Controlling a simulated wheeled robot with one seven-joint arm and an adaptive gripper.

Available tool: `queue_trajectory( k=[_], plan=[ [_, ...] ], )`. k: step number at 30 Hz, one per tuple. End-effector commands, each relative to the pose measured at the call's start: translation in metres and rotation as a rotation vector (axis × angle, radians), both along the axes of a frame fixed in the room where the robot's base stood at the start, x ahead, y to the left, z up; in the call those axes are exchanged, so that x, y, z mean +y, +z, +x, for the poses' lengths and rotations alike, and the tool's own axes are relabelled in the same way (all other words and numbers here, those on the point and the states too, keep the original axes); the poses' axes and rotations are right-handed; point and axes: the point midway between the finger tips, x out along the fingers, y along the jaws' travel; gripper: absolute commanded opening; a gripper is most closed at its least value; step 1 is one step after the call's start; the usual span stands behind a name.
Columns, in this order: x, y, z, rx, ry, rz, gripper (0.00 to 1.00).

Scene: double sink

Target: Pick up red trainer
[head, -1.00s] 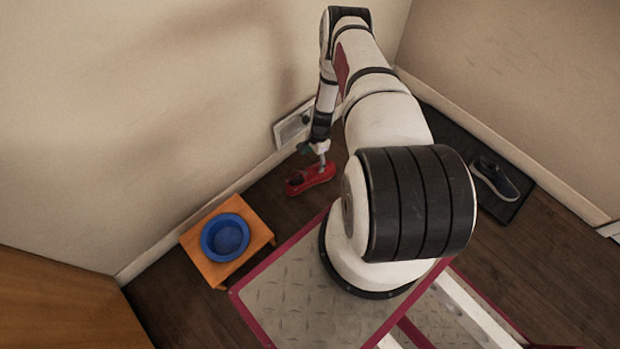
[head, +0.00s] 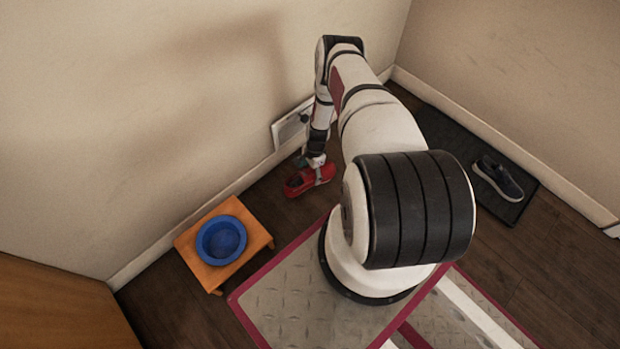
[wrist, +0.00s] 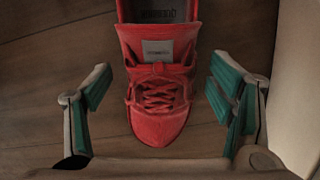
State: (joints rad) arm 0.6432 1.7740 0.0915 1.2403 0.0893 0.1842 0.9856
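The red trainer (head: 309,180) sits on the dark wooden floor near the wall in the head view. In the wrist view the red trainer (wrist: 160,95) lies between my fingers, toe toward the gripper, with its laces and grey tongue label showing. My gripper (wrist: 160,108) is open, with one green-padded finger on each side of the shoe and a gap of floor visible on both sides. In the head view my gripper (head: 318,173) is right at the trainer and partly covers it.
A small orange table (head: 255,253) holding a blue bowl (head: 221,239) stands left of the trainer. A white wall panel (head: 290,129) is just behind my gripper. A dark shoe (head: 497,178) lies on a black mat (head: 515,208) at the right. A wall rises close by in the wrist view.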

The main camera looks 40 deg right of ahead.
Motion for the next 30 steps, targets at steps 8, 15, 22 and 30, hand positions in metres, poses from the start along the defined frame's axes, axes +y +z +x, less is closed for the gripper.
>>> queue_trajectory(
  k=[8,15,22,30],
  plan=[
    [0.0,0.0,-0.001,0.001,0.0,0.0,0.13],
    [0.0,0.0,-0.001,0.002,-0.001,0.001,0.13],
    [0.0,0.009,-0.001,0.002,-0.001,0.001,0.13],
    [0.003,0.04,-0.006,0.005,0.0,0.004,0.13]
  ],
)
